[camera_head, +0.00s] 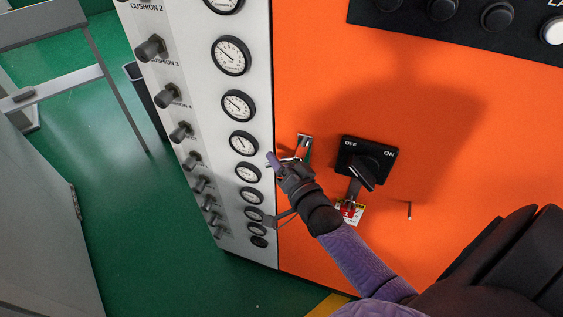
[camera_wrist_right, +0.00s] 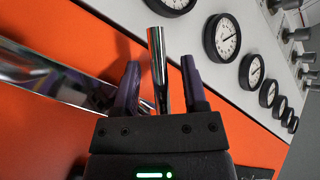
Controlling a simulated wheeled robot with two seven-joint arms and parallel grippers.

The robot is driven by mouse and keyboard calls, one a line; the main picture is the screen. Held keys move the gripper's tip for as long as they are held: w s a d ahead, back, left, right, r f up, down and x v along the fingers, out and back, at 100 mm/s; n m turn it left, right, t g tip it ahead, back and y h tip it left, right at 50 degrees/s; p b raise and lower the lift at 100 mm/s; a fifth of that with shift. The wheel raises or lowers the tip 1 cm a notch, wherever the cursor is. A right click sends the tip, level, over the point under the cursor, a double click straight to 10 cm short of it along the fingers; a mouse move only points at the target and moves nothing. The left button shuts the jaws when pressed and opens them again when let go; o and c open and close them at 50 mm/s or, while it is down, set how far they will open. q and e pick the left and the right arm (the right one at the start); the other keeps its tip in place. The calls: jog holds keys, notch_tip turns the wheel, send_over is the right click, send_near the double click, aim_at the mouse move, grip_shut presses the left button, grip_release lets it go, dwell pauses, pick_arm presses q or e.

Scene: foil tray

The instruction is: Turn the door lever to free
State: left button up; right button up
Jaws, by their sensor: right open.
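The door lever shows in the right wrist view as a chrome rod (camera_wrist_right: 158,50). It stands between the two purple fingers of my right gripper (camera_wrist_right: 160,75), which are apart, with a gap visible on each side of the rod. In the head view my right gripper (camera_head: 285,161) is at the left edge of the orange door, beside a small fitting (camera_head: 304,146) with red and green marks. The gripper partly hides the lever there, and I cannot tell its angle. My left gripper is in neither view.
A black OFF/ON rotary switch (camera_head: 366,163) with a tag (camera_head: 351,211) hanging below it is just right of my gripper. A white panel (camera_head: 205,130) with gauges and knobs is to the left. A broad chrome bar (camera_wrist_right: 50,75) crosses the wrist view's left side.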

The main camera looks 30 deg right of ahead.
grip_shut()
dwell(1.4)
